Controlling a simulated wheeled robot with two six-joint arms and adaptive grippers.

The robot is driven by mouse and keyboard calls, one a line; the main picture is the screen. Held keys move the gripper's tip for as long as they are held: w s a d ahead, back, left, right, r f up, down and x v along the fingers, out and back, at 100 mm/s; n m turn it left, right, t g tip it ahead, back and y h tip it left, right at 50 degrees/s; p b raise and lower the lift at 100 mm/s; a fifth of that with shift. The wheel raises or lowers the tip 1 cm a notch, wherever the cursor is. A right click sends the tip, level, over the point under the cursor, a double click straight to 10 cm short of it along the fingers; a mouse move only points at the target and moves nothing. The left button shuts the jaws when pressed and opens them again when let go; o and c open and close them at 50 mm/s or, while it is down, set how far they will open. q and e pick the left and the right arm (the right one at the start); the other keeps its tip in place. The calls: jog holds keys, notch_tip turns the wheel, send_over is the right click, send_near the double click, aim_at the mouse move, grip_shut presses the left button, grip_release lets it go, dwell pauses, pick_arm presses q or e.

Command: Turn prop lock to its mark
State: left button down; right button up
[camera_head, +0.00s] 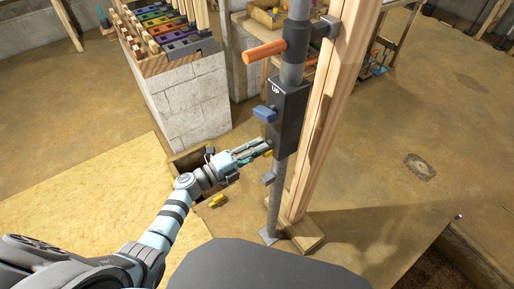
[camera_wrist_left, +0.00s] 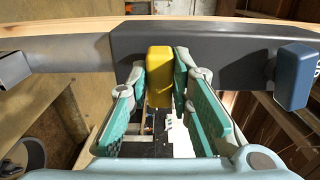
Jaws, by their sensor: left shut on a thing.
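The prop is a grey metal post with a dark box-shaped housing (camera_head: 289,112) marked "UP" near its top, standing against a wooden post. A yellow knob (camera_wrist_left: 159,64) sticks out of the housing; in the head view it is mostly hidden by my gripper. My left gripper (camera_head: 260,150) is at the lower part of the housing, its fingers shut on the yellow knob's two sides. A blue knob (camera_head: 265,113) sits above it on the housing, and to the right in the wrist view (camera_wrist_left: 294,76). I cannot make out the lock's mark. My right gripper is not in view.
An orange handle (camera_head: 264,51) juts left from the prop above the housing. The wooden post (camera_head: 327,120) stands close behind it. A block wall (camera_head: 182,110) carries a rack of coloured trays (camera_head: 163,28). An open box (camera_head: 190,160) lies below my forearm. The floor at right is mostly clear.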

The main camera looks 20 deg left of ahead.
dwell(0.4)
pick_arm(q)
jog(key=c, duration=1.4)
grip_release()
jog(key=shift+w+d, duration=0.1)
jog(key=shift+d, duration=0.05)
jog(key=shift+c, duration=0.2)
jog(key=v, duration=1.2)
